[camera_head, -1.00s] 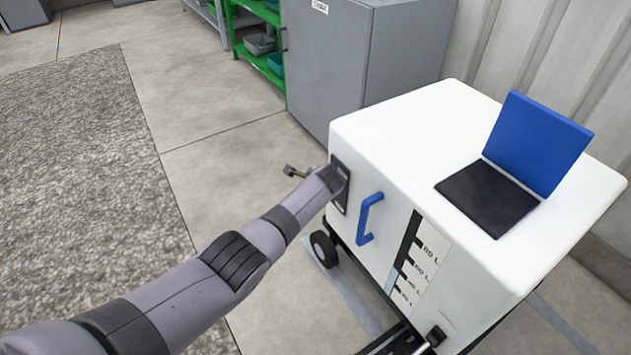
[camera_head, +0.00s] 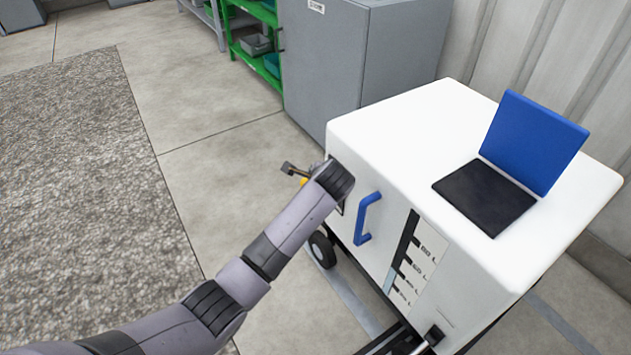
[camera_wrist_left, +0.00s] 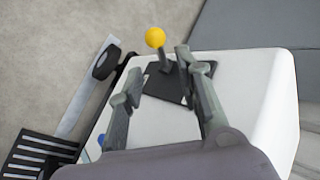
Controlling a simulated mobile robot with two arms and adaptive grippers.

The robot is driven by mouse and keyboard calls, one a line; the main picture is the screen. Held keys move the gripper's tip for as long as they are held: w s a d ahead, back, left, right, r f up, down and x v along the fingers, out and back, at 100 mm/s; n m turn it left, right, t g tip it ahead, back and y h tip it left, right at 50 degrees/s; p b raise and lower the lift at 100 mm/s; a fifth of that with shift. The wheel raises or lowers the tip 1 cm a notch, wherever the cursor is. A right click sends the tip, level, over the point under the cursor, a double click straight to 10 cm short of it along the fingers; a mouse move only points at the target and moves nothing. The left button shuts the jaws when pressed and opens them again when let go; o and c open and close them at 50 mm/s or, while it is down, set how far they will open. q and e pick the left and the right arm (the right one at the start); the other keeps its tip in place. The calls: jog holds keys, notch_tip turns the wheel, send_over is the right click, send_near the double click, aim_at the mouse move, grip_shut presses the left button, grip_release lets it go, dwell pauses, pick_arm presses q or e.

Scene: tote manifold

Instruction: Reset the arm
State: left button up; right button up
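My left arm reaches in from the lower left in the head view, to the front corner of a white cart-like machine (camera_head: 400,120). My left gripper (camera_head: 290,168) is mostly hidden behind the wrist there. In the left wrist view the gripper (camera_wrist_left: 158,64) is open, with its two fingers spread apart. A lever with a yellow ball knob (camera_wrist_left: 155,37) stands on a black plate (camera_wrist_left: 160,88) on the machine, just beyond and between the fingertips. I see nothing held. A bit of the yellow knob (camera_head: 304,181) shows beside the wrist in the head view. My right gripper is not in view.
The machine has a blue handle (camera_head: 367,218), a level scale (camera_head: 415,262) and a blue-and-black laptop-like panel (camera_head: 490,190) on top. A grey cabinet (camera_head: 350,60) and green shelf (camera_head: 255,50) stand behind. Open floor (camera_head: 220,190) lies to the left.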

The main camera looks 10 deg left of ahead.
pick_arm(q)
jog(key=shift+s+r, duration=0.15)
dwell(0.4)
